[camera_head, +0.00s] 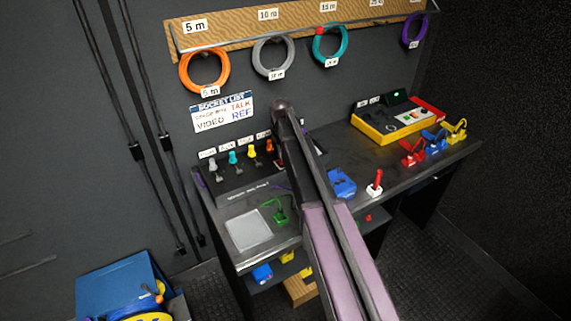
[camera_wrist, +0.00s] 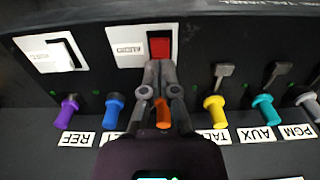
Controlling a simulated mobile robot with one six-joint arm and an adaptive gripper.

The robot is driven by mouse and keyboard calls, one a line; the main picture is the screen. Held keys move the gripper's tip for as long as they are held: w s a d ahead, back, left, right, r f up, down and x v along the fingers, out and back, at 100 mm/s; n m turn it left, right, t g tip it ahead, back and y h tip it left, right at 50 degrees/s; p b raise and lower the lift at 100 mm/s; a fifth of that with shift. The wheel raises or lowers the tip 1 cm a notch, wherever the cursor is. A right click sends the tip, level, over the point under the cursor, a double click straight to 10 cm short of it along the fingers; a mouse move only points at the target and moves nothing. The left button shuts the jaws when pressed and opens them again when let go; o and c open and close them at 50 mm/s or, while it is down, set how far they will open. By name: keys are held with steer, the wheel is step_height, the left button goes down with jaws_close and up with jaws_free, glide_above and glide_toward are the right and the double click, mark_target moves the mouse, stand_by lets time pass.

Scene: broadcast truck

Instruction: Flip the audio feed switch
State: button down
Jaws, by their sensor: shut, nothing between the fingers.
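In the wrist view, a red rocker switch (camera_wrist: 159,46) sits on a white plate (camera_wrist: 127,50). The plate's lettering is upside down and looks like AUDIO. My gripper (camera_wrist: 160,66) is shut and empty, with its fingertips at the near edge of the red rocker. I cannot tell whether they touch it. A second white plate with a white rocker switch (camera_wrist: 62,52) is to the left; its label is hard to read. In the head view my arm hides the red switch and most of the gripper.
A row of coloured plugs crosses the panel under my gripper, among them purple (camera_wrist: 66,110), blue (camera_wrist: 115,110), orange (camera_wrist: 163,113) and yellow (camera_wrist: 215,108). In the head view, a yellow-and-red console (camera_head: 398,122) stands on the desk to the right, and coloured cable coils (camera_head: 204,70) hang above.

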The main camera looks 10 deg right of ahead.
mark_target(282, 163)
steer(key=shift+f+b, duration=1.6)
stand_by(1.4)
steer(key=shift+r, duration=0.15)
steer(key=shift+r+p, duration=3.4)
steer(key=shift+p, duration=0.15)
steer(key=shift+s, duration=0.1)
steer(key=s+m, duration=0.3)
steer(key=s, duration=2.6)
steer(key=shift+d+m, duration=0.15)
steer(key=shift+m, duration=0.15)
steer(key=shift+w, duration=0.1)
